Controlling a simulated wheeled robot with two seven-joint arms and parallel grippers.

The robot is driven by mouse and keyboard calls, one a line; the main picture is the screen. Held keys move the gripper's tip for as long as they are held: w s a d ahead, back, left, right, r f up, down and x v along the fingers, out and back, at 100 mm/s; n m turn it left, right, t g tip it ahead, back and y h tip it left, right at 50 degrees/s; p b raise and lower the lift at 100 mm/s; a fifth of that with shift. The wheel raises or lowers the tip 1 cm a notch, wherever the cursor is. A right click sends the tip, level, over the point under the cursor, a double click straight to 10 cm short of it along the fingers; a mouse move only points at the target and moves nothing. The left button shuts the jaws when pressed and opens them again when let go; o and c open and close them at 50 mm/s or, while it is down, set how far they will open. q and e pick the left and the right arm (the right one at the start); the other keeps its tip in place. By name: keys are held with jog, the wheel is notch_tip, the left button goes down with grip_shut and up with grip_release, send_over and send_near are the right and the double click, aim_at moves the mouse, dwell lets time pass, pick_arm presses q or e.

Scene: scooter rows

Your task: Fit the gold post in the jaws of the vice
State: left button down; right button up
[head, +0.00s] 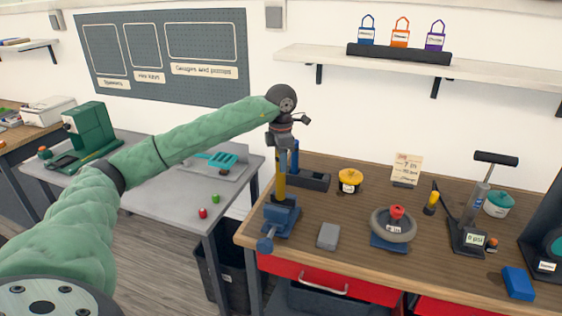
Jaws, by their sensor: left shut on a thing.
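The gold post (280,178) stands upright above the blue vice (281,218) near the left end of the wooden bench. Its lower end meets the top of the vice; I cannot tell whether it sits between the jaws. My left gripper (280,149) is shut on the upper part of the post, with its arm reaching in from the left. The gripper body hides the post's top. My right gripper is not in view.
A dark tray with a blue upright (313,180) stands close behind the post. A grey block (328,236), a yellow-lidded pot (349,181) and a small wheel (393,224) lie to the right. A grey table (160,200) stands left, across a gap.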

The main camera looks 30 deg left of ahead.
aim_at(281, 177)
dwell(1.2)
pick_arm(q)
jog(key=shift+f+b, duration=2.65)
jog(key=shift+f, duration=0.55)
dwell(0.4)
jog(key=c, duration=1)
grip_release()
jog(key=shift+r, duration=0.1)
jog(key=shift+r+b, duration=1.2)
jog(key=shift+r, duration=2.6)
